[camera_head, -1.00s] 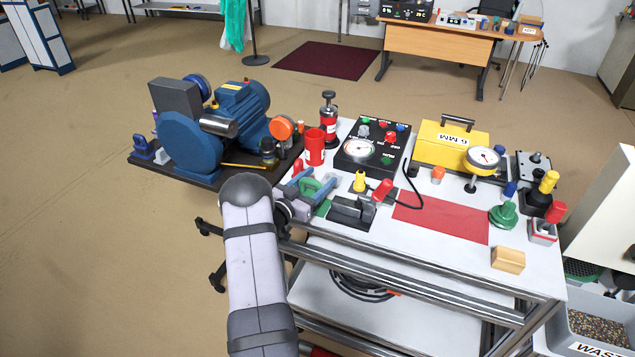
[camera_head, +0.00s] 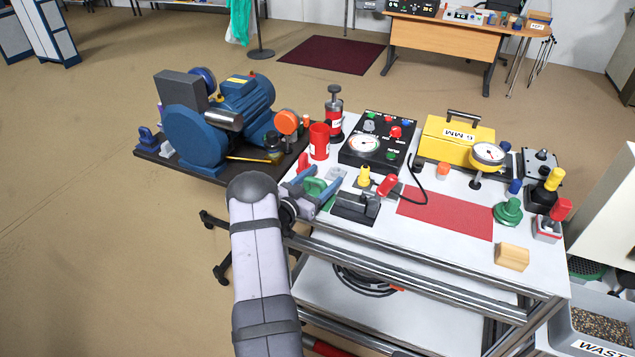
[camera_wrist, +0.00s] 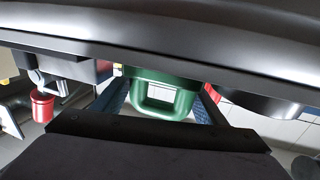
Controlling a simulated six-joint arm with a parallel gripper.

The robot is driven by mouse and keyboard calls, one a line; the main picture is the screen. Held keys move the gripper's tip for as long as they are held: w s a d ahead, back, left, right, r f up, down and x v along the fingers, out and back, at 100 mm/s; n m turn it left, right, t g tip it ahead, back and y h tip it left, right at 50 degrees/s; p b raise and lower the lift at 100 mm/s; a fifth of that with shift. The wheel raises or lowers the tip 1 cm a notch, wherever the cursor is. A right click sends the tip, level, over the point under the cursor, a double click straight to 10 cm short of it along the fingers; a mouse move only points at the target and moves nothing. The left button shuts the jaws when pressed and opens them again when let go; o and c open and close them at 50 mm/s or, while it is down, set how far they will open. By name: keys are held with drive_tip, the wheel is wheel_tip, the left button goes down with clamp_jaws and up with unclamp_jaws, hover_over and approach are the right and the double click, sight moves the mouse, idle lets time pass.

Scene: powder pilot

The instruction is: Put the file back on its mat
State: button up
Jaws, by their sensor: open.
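I cannot clearly make out the file in either view. A red mat (camera_head: 445,213) lies bare on the cart's white top. My gripper (camera_head: 312,187) is open at the cart's left front part, left of the black block (camera_head: 354,207). Its blue fingers stand on either side of a green looped piece (camera_head: 316,186). In the wrist view, the green looped piece (camera_wrist: 163,97) shows between the fingers of my gripper (camera_wrist: 160,104); I cannot tell whether they touch it. My own dark arm parts hide much of that view.
A red cup (camera_head: 319,141), a black gauge box (camera_head: 377,139) and a yellow case (camera_head: 457,143) stand behind. A blue grinder (camera_head: 205,130) is at the left. A green stamp-like piece (camera_head: 508,211) and a wooden block (camera_head: 512,256) are right of the red mat.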

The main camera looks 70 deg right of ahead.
drive_tip(key=shift+r, duration=0.2)
drive_tip(key=shift+w+a+f, duration=0.1)
drive_tip(key=shift+a+f, duration=0.1)
drive_tip(key=shift+a, duration=0.1)
drive_tip(key=b+v, duration=0.3)
drive_tip(key=v, duration=0.8)
drive_tip(key=shift+a+b, duration=0.25)
drive_tip(key=shift+b, duration=0.15)
drive_tip(key=shift+w+r, duration=0.1)
